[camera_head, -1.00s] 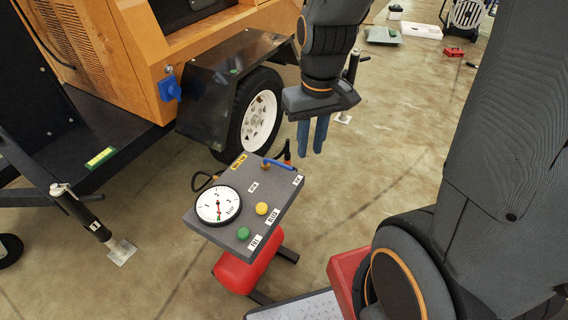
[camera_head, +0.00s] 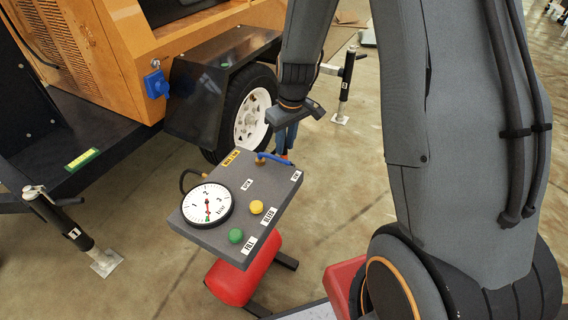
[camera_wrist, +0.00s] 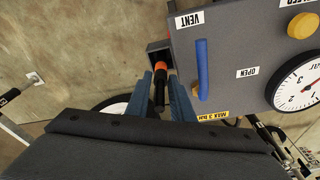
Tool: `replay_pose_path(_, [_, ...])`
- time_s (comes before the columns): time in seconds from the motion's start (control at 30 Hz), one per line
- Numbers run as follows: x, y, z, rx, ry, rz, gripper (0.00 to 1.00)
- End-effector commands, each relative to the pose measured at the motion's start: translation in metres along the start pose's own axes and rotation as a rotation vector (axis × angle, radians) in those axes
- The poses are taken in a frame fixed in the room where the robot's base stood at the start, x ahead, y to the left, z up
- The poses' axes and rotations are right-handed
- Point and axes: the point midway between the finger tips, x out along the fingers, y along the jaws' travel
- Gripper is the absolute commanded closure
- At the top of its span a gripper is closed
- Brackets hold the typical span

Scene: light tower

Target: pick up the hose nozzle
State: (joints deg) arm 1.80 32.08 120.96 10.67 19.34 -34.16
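The hose nozzle (camera_wrist: 160,82) is black with an orange band. In the wrist view it sits in a small dark holder at the side of the grey gauge panel (camera_wrist: 243,30). My gripper (camera_wrist: 160,88) has its two blue fingers apart, one on each side of the nozzle. I cannot tell whether either finger touches it. In the head view my gripper (camera_head: 285,146) points down at the panel's far edge, and the nozzle is mostly hidden there.
The panel carries a pressure gauge (camera_head: 207,206), a green button (camera_head: 236,236), a yellow button (camera_head: 256,207) and a blue lever (camera_head: 274,158). A red tank (camera_head: 240,275) is below. The orange trailer's wheel (camera_head: 252,118) is behind.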

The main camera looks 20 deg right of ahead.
Motion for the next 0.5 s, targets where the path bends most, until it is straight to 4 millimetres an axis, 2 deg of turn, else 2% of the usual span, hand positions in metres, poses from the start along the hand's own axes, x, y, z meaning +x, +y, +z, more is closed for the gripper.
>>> replay_pose_path(0.03, [0.01, -0.001, 0.002, 0.0, -0.005, -0.002, 0.79])
replay_pose_path(0.2, [0.03, -0.001, 0.002, 0.0, -0.003, -0.002, 0.79])
replay_pose_path(0.5, [0.034, -0.001, 0.002, 0.0, -0.001, -0.001, 0.79])
